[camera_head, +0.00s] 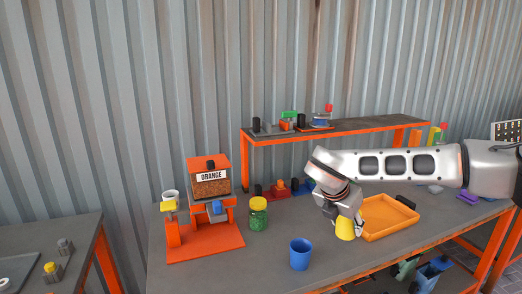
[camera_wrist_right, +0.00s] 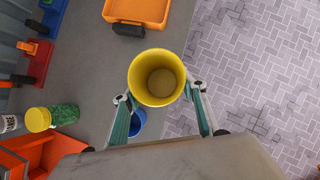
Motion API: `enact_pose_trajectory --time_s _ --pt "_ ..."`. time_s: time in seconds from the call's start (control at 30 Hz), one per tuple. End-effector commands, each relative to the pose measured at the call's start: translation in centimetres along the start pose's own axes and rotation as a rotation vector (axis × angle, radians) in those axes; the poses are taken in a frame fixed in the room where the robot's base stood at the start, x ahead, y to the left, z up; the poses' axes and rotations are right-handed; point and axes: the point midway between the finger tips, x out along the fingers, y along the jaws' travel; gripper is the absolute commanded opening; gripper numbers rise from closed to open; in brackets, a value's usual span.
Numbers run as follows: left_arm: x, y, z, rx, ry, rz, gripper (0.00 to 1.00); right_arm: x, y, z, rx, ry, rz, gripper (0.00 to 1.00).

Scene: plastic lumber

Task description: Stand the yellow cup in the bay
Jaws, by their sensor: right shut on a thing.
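The yellow cup (camera_head: 345,230) is held in my right gripper (camera_head: 346,212), over the worktable left of the orange tray. In the right wrist view the cup (camera_wrist_right: 141,88) stands between the fingers (camera_wrist_right: 158,96), its open mouth towards the camera and its inside looking empty. I cannot tell whether its base touches the table. The orange dispenser (camera_head: 209,166) labelled ORANGE stands at the left of the table, with an open bay (camera_head: 214,228) over its orange base. The cup is well right of it. My left gripper is not in view.
A blue cup (camera_head: 300,254) stands near the front edge. A jar of green granules (camera_head: 258,216) with a yellow lid stands between dispenser and gripper. An orange tray (camera_head: 402,233) lies at right. A raised shelf (camera_head: 350,130) with small items spans the back.

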Motion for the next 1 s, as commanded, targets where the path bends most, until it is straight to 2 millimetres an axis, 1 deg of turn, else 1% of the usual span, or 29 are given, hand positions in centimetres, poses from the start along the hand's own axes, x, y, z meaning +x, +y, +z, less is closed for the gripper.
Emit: enact_pose_trajectory --time_s 0.03,0.17,0.23,0.4,0.5,0.6,0.7,0.83,1.0 --pt "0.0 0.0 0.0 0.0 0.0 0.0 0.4 0.0 -0.8 -1.1 0.097 -0.003 -0.066 0.2" --pt "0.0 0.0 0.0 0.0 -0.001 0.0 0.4 -0.1 -3.9 -4.2 0.416 -0.001 -0.271 0.2" --pt "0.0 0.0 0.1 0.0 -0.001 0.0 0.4 -0.4 -5.7 -5.8 0.602 0.001 -0.39 0.2" --pt "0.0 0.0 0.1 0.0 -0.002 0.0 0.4 -1.6 -9.9 -9.2 1.017 0.006 -0.661 0.2" --pt "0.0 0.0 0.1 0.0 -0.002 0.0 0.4 -2.5 -11.8 -10.8 1.208 0.009 -0.784 0.2" --pt "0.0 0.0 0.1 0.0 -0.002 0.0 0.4 -3.4 -13.3 -11.9 1.354 0.009 -0.878 0.2" --pt "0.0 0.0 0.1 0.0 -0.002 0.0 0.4 -4.1 -14.3 -12.7 1.457 0.009 -0.944 0.2" --pt "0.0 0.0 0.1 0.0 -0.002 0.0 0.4 -4.7 -15.1 -13.4 1.537 0.008 -0.993 0.2" --pt "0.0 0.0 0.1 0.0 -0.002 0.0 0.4 -4.9 -15.3 -13.5 1.571 0.005 -1.011 0.2"
